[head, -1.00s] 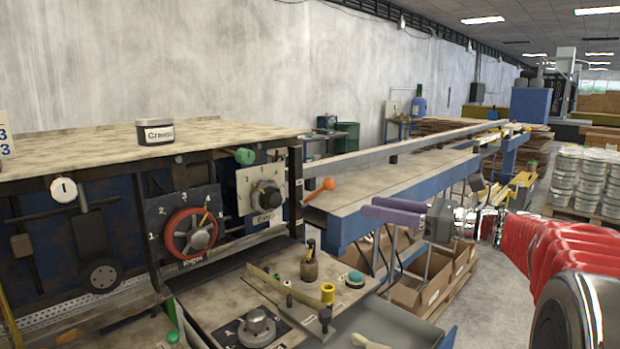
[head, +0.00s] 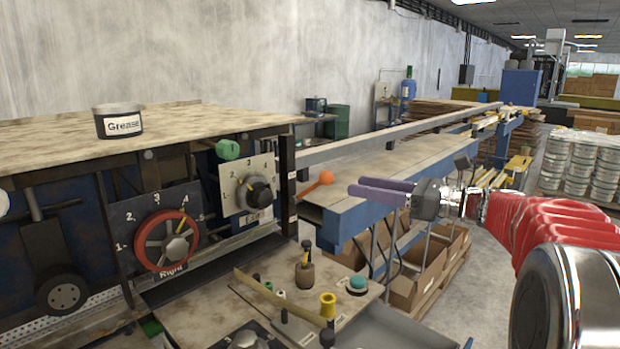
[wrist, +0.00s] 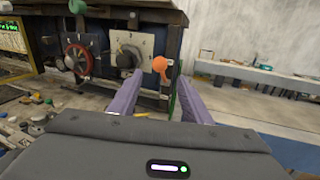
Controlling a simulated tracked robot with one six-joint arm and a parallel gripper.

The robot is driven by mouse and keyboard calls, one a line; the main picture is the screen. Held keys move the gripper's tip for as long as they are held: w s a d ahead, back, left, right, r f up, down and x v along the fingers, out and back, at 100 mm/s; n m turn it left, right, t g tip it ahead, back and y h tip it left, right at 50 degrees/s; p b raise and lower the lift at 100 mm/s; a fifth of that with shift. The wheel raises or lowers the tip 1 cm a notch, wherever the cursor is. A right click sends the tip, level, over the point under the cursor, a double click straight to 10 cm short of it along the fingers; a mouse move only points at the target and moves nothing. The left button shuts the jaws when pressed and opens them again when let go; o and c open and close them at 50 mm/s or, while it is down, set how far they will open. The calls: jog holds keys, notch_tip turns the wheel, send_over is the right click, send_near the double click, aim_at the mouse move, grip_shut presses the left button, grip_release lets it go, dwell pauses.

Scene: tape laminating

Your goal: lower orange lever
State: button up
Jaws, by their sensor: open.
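The orange lever (head: 320,182) has a round orange knob on a short arm and sticks out to the right of the machine's front post, slanting upward. In the wrist view the orange knob (wrist: 161,64) shows beyond and between the two purple fingers. My gripper (head: 376,190) is open with its purple fingers pointing left toward the lever. In the head view the fingertips stand a little right of the knob, apart from it. The same gripper shows in the wrist view (wrist: 162,82), with nothing between its fingers.
A grey selector knob (head: 256,193) on a white plate and a red handwheel (head: 166,240) sit left of the lever. A green ball knob (head: 228,149) is above. The blue-framed conveyor table (head: 385,190) runs behind my gripper. A grease tin (head: 118,121) stands on the machine top.

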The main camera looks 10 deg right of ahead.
aim_at(312, 189)
jog(key=x, duration=1.3)
jog(key=shift+a, duration=0.3)
jog(key=shift+w, duration=0.1)
grip_shut()
